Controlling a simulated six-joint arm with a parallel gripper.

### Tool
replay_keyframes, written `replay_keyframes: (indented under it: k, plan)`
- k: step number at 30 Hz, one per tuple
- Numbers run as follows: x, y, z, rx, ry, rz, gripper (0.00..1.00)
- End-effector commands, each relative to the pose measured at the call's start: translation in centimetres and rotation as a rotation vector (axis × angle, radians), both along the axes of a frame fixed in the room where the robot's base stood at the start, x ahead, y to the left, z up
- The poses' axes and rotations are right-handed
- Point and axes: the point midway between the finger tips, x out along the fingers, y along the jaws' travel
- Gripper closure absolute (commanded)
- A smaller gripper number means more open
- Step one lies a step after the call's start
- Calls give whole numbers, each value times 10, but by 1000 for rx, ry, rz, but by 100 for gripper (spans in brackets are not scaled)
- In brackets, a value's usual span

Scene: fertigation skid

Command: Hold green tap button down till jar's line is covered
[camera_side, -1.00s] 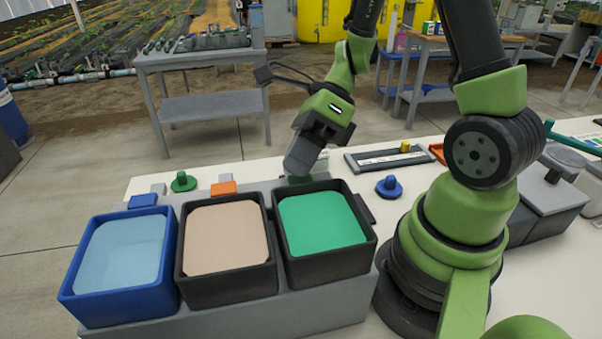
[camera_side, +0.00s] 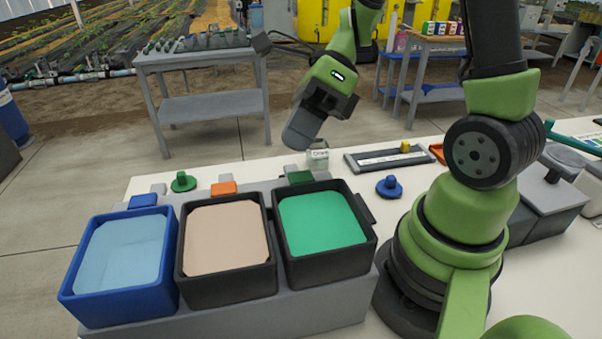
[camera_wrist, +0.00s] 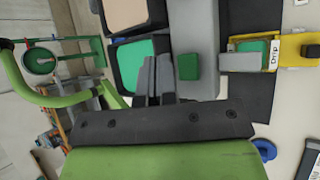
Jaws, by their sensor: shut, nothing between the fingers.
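The green tap button (camera_side: 300,177) sits behind the tank of green liquid (camera_side: 322,222); it also shows in the wrist view (camera_wrist: 187,66). A small clear jar (camera_side: 318,158) labelled "Drip" stands just behind the button. In the wrist view the jar (camera_wrist: 250,61) shows a green patch beside its label; I cannot make out its line or the liquid level. My gripper (camera_side: 302,141) is shut and empty, in the air above the button and apart from it. Its dark fingers (camera_wrist: 157,66) show beside the button in the wrist view.
A tan-filled tank (camera_side: 226,241) and a blue tank (camera_side: 121,258) stand left, with an orange button (camera_side: 223,188) and a blue button (camera_side: 143,201) behind them. A green knob (camera_side: 183,182) and a blue knob (camera_side: 389,187) stand on the white table.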

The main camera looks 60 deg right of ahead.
Motion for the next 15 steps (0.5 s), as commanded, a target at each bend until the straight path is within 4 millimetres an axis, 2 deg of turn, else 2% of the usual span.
replay_keyframes:
  k: [6, 15]
  plan:
    - [0, 0, 21, -1, -4, 0, 100]
    - [0, 0, 27, 0, 1, -1, 100]
